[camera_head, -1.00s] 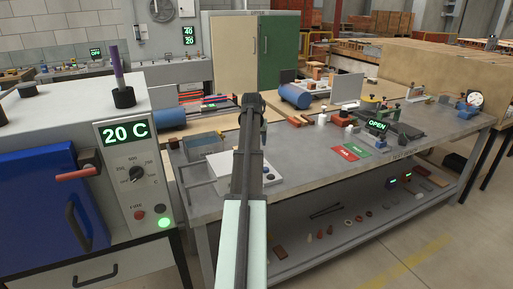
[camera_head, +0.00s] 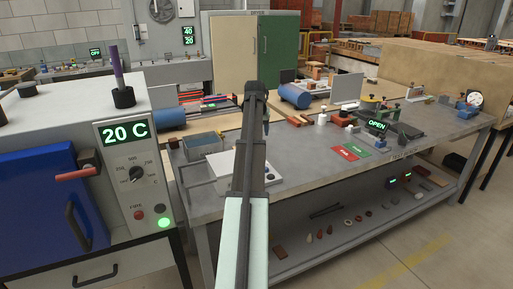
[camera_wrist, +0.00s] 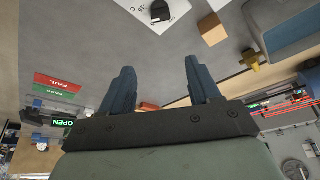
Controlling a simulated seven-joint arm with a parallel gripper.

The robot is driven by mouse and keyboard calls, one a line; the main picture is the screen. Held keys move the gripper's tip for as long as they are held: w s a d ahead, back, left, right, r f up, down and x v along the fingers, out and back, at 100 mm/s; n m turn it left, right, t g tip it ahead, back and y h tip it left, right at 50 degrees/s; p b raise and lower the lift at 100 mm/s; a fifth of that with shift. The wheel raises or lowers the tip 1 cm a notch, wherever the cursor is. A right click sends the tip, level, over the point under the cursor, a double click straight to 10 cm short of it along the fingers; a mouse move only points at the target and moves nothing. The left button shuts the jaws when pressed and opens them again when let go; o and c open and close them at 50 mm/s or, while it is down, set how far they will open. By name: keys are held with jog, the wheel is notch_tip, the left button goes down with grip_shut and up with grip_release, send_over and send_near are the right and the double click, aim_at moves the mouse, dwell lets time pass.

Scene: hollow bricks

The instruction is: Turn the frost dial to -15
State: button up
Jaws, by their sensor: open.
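A white box (camera_head: 224,168) stands on the near left of the grey workbench, partly hidden behind my arm. Small dark knobs (camera_head: 269,176) show at its right side. In the wrist view, a white panel (camera_wrist: 178,8) with a black knob (camera_wrist: 160,11) and faint lettering, including a C, is cut by the top edge. This may be the frost dial; its setting cannot be read. My gripper (camera_wrist: 160,88) is open, with nothing between its two blue-grey fingers. The panel lies beyond the fingertips, apart from them. In the head view my gripper (camera_head: 266,125) is small and mostly hidden by my arm.
A white kiln (camera_head: 125,150) with a "20 C" display and its own dial (camera_head: 136,173) stands at left. A grey open container (camera_head: 203,146) sits behind the white box. Red and green mats (camera_head: 345,153), a blue cylinder (camera_head: 295,95) and an "OPEN" display (camera_head: 377,125) lie further right.

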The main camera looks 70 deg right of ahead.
jog(key=w+d+y, duration=0.1)
jog(key=d, duration=0.4)
jog(key=a+f+y, duration=0.1)
jog(key=f, duration=0.3)
jog(key=a+f+y, duration=0.1)
jog(key=f, duration=0.3)
jog(key=f+y, duration=0.1)
jog(key=f, duration=0.4)
jog(key=shift+w+a+g, duration=0.1)
jog(key=shift+a+g, duration=0.3)
jog(key=c, duration=1)
